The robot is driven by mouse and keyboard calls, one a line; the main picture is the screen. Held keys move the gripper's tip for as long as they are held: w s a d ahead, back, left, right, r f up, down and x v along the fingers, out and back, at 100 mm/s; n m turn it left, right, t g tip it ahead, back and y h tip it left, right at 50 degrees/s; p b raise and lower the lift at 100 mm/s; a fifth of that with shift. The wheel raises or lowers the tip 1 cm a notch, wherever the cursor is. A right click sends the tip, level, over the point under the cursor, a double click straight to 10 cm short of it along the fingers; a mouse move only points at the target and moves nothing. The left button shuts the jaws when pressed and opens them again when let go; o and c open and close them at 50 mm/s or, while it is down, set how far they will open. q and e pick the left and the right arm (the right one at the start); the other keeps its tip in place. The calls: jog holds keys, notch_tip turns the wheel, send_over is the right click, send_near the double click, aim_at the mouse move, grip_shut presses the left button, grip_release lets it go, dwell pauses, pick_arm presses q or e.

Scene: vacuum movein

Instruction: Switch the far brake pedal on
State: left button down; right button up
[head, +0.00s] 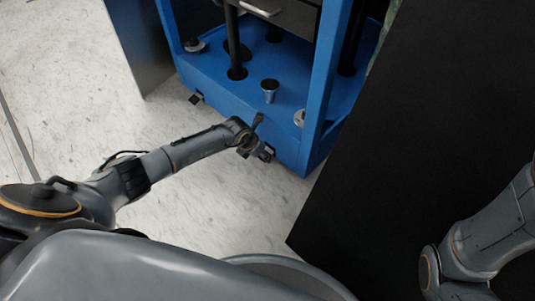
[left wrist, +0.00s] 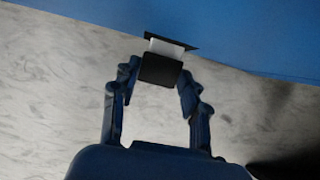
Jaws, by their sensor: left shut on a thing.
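The blue cart (head: 226,98) has two small black brake pedals low on its front edge. The left-hand pedal (head: 196,98) is free, with nothing at it. My left gripper (head: 254,137) is at the right-hand pedal (head: 268,152), beside the cart's right front corner. In the left wrist view my left gripper (left wrist: 157,77) has its fingers on both sides of this pedal (left wrist: 160,70), shut on it. The pedal has a dark front pad and a white part behind, next to the blue cart wall. Whether it is on I cannot tell. My right gripper is out of view.
A large black panel (head: 400,150) stands right of the cart, close to my right arm. A grey panel (head: 140,45) stands at the left. A metal cup (head: 270,88) is on the cart's lower shelf. The pale floor (head: 110,110) is clear in front.

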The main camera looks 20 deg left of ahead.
pick_arm(q)
jog(key=shift+f, duration=0.1)
dwell(0.3)
jog(key=c, duration=0.7)
grip_release()
jog(key=v, duration=1.2)
jog(key=shift+s+a+f, duration=0.1)
jog(key=shift+s+a, duration=0.1)
jog(key=shift+s, duration=0.05)
